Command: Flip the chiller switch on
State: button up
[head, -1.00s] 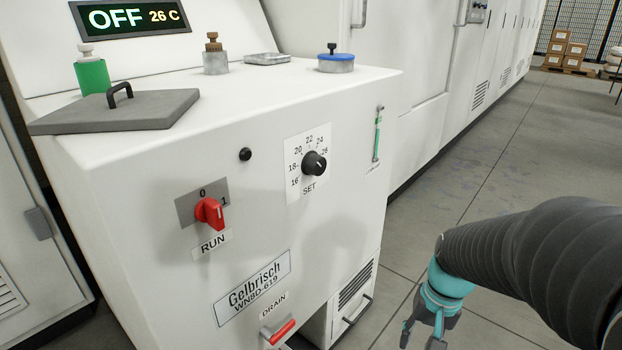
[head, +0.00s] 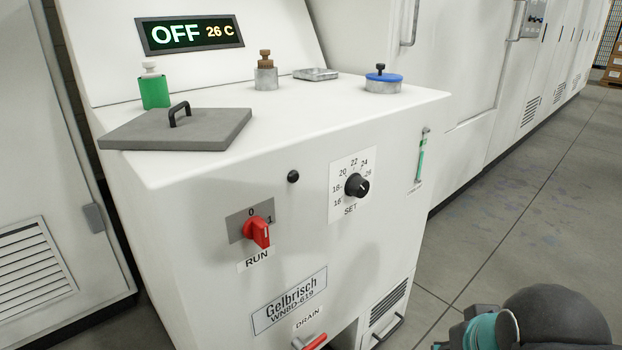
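The chiller (head: 190,205) is a white cabinet in the middle of the head view. Its display (head: 190,33) reads OFF and 26 C. The red rotary RUN switch (head: 257,232) sits on a grey plate marked 0 and 1 on the front face. A black SET knob (head: 357,186) with a temperature scale is to its right. My arm's teal wrist part shows at the bottom right edge, well to the right of the switch and apart from the chiller. My gripper's fingers are below the picture's edge and cannot be seen.
A red DRAIN handle (head: 314,341) is low on the front. A grey lid (head: 176,129), green-bodied fitting (head: 154,88) and blue-capped port (head: 383,80) are on top. A sight gauge (head: 421,158) is at the right. Grey floor (head: 520,215) is clear to the right.

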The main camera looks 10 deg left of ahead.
aim_at(255, 228)
jog(key=u, duration=0.35)
jog(key=k, duration=0.5)
jog(key=u, duration=0.7)
